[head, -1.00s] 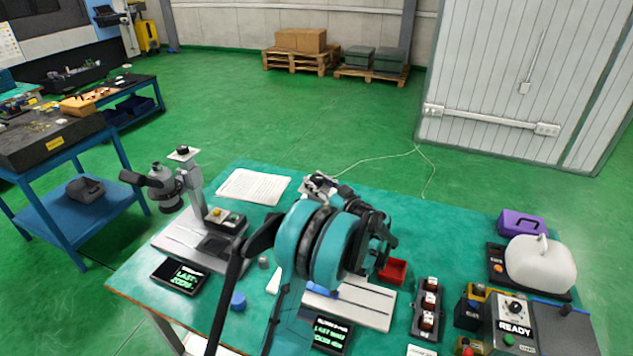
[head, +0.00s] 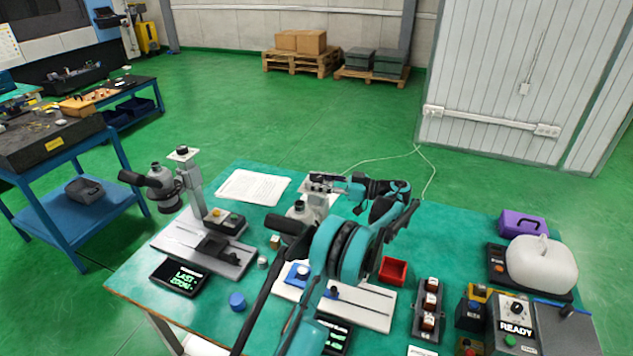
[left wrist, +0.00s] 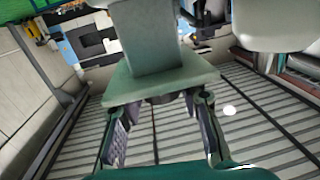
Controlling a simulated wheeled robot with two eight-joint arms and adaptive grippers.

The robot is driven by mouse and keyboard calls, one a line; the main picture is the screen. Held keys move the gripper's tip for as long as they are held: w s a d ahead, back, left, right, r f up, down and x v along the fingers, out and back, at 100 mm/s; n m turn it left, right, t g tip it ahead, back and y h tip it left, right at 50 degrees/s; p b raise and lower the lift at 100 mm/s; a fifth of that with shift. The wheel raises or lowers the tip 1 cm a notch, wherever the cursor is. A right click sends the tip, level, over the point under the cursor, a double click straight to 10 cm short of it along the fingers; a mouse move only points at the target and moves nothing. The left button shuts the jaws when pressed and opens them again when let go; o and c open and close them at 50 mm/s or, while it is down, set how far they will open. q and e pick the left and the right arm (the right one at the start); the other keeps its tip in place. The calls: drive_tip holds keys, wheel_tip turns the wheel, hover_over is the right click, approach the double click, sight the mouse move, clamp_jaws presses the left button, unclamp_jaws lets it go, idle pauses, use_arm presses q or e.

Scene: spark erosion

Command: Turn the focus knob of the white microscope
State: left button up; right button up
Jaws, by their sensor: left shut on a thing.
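The white microscope (head: 298,211) stands near the middle of the bench, partly behind my left arm. Its post and top plate also show in the left wrist view (left wrist: 161,82). My left gripper (head: 320,182) reaches in from the right at the top of its post. In the left wrist view, my left gripper's fingers (left wrist: 160,100) close on the focus knob at the plate. The knob is mostly hidden by the plate and fingers, so its turn angle cannot be read. My right gripper is not in view.
A grey microscope (head: 163,188) stands at the left of the bench (head: 425,235). A blue round cap (head: 237,301) lies in front. A red tray (head: 393,271) is right of my arm. A control box reading READY (head: 513,322) stands at the right.

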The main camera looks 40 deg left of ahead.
sight(316, 178)
use_arm(q)
drive_tip(key=shift+n+g+h, duration=0.4)
drive_tip(key=shift+n+g, duration=0.2)
drive_tip(key=shift+g, duration=0.5)
drive_tip(key=o, duration=1.2)
wheel_tip(316, 178, up, 10)
